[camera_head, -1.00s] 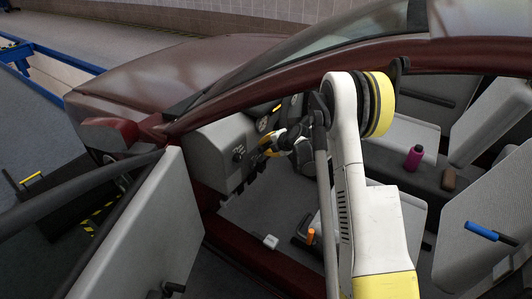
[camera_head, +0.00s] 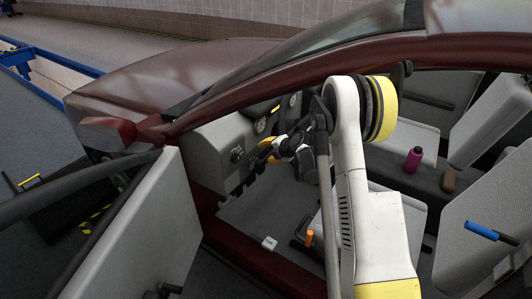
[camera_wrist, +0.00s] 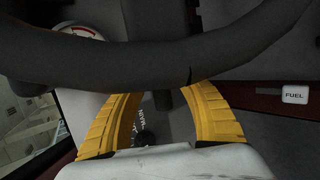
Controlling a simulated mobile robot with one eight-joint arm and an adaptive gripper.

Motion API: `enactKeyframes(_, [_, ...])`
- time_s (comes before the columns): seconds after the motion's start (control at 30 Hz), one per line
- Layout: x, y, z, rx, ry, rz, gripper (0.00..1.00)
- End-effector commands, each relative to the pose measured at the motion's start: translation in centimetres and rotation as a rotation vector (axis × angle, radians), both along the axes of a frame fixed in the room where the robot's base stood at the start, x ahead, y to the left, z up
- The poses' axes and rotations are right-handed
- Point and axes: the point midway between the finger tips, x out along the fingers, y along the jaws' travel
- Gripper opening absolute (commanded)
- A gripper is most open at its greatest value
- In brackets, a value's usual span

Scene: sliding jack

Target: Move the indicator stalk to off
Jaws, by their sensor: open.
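My gripper (camera_head: 266,155) is inside the car at the dashboard, reaching in through the open door side. In the wrist view its two yellow fingers (camera_wrist: 162,97) are spread apart, with their tips close to the underside of the dark steering wheel rim (camera_wrist: 100,62). In the head view the stalk cannot be made out.
The grey dashboard (camera_head: 215,145) and open car door (camera_head: 150,235) lie left of my arm. A FUEL label (camera_wrist: 295,94) is at right in the wrist view.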

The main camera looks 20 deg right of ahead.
Motion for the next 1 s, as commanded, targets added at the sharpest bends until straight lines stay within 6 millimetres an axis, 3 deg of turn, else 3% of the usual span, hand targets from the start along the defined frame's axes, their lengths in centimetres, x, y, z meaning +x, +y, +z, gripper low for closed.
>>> enactKeyframes(0.3, [-5.4,-1.3,4.3,0.000,-0.001,-0.004,0.44])
enactKeyframes(0.5, [-7.7,-1.8,6.2,-0.001,0.000,-0.002,0.44])
enactKeyframes(1.0, [-8.4,-1.9,6.8,-0.001,-0.001,-0.002,0.44])
